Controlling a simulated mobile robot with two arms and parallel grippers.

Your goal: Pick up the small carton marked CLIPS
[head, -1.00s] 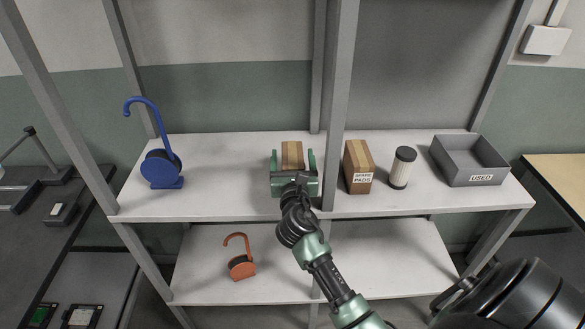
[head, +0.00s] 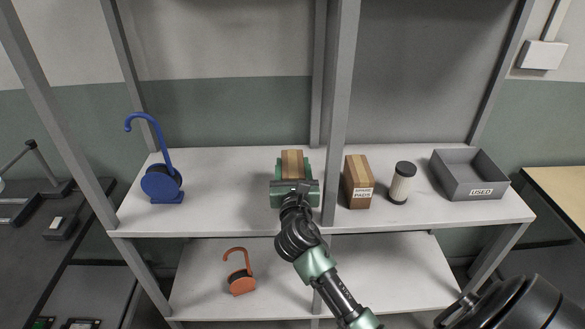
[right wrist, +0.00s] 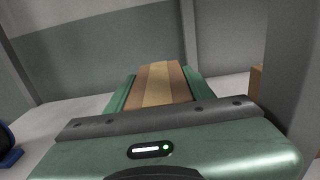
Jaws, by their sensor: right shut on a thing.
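A small brown carton (head: 292,162) with a lighter tape strip stands on the upper shelf, left of the middle post. Its front is hidden behind my right gripper (head: 293,176), so no CLIPS marking can be read. The right gripper's green fingers are shut on the carton's two sides. In the right wrist view, the carton (right wrist: 162,84) sits between the fingers of the gripper (right wrist: 158,88). I cannot tell whether it is clear of the shelf. My left gripper is not in view.
Right of the post stand a carton marked SPARE PADS (head: 358,180), a dark-capped cylinder (head: 401,183) and a grey bin marked USED (head: 481,191). A blue hook-topped object (head: 161,184) stands at left; an orange one (head: 241,283) is below. The grey post (head: 340,100) is close to the gripper.

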